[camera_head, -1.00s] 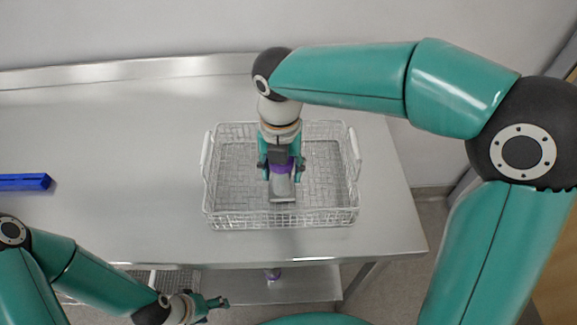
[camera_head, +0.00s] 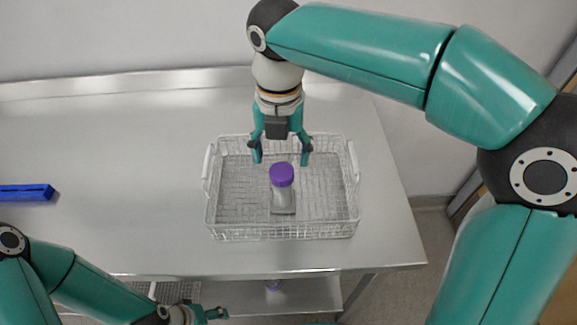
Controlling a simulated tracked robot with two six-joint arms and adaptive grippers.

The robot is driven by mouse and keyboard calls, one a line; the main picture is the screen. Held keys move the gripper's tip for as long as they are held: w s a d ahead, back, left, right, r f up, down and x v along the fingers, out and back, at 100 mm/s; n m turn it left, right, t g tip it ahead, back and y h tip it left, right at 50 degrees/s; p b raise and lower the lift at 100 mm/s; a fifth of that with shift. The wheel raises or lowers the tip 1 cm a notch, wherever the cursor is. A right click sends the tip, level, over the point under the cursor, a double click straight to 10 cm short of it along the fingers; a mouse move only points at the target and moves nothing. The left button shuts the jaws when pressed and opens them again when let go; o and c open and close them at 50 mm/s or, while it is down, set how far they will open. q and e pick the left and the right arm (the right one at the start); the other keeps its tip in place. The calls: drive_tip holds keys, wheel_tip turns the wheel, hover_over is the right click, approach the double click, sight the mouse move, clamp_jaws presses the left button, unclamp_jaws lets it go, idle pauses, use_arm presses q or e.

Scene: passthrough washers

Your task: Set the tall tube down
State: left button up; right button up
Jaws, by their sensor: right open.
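The tall tube (camera_head: 282,190) has a purple cap and a pale grey body. It stands upright inside the wire basket (camera_head: 224,230) on the steel table, near the basket's middle. My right gripper (camera_head: 281,160) is open and empty, above and just behind the purple cap, with its fingers apart and clear of the tube. My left gripper (camera_head: 214,313) is at the bottom of the picture, low in front of the table's front edge. It is small and partly cut off, so its jaws are hard to read.
A blue bar-shaped object (camera_head: 27,193) lies on the table (camera_head: 130,170) at the left. The table between it and the basket is clear.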

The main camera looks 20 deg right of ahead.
drive_tip(key=shift+r, duration=1.6)
drive_tip(key=shift+w, duration=0.1)
